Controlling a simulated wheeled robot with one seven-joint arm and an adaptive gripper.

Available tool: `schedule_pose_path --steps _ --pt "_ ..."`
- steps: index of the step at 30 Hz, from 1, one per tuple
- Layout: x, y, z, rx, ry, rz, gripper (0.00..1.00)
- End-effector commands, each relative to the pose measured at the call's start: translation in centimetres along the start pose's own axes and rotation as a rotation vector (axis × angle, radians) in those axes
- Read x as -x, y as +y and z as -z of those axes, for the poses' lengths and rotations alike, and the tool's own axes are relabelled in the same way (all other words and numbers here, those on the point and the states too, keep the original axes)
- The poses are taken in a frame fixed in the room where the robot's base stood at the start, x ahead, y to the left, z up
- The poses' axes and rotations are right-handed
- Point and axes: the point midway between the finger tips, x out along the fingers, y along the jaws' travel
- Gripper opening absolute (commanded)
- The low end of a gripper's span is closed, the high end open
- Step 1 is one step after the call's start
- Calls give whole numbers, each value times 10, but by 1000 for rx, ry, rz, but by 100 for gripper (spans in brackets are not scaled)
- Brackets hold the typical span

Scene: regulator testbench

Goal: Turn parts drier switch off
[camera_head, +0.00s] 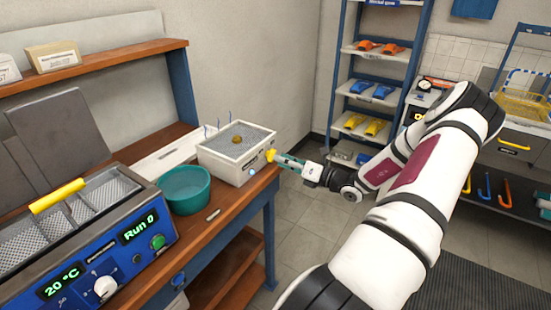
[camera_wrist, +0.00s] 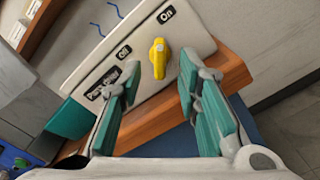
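The parts drier (camera_head: 225,163) is a white box with a grey granular top near the bench's right end. Its yellow switch (camera_head: 271,155) is on the front. In the wrist view the switch (camera_wrist: 158,58) stands out from the white panel (camera_wrist: 140,75), between an "Off" label to its left and an "On" label above. Its long side runs nearly up and down in that view; which label it points at is unclear. My gripper (camera_head: 283,160) is close in front of it. In the wrist view my gripper (camera_wrist: 159,68) is open, its teal fingers either side of the switch with gaps.
A teal bowl (camera_head: 184,190) stands left of the drier. A blue machine (camera_head: 110,255) showing "20 °C" and "Run 0" is at the lower left. A shelf rack (camera_head: 375,90) with coloured parts stands behind my arm. The floor right of the bench (camera_head: 215,220) is open.

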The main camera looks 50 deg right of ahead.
Motion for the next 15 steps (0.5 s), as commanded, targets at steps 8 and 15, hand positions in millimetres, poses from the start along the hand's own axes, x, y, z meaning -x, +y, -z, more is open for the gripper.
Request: schedule_pose_path --steps 8,15 --pt "-30 0 0 1 -1 1 31" --pt "-33 0 0 1 0 1 31"
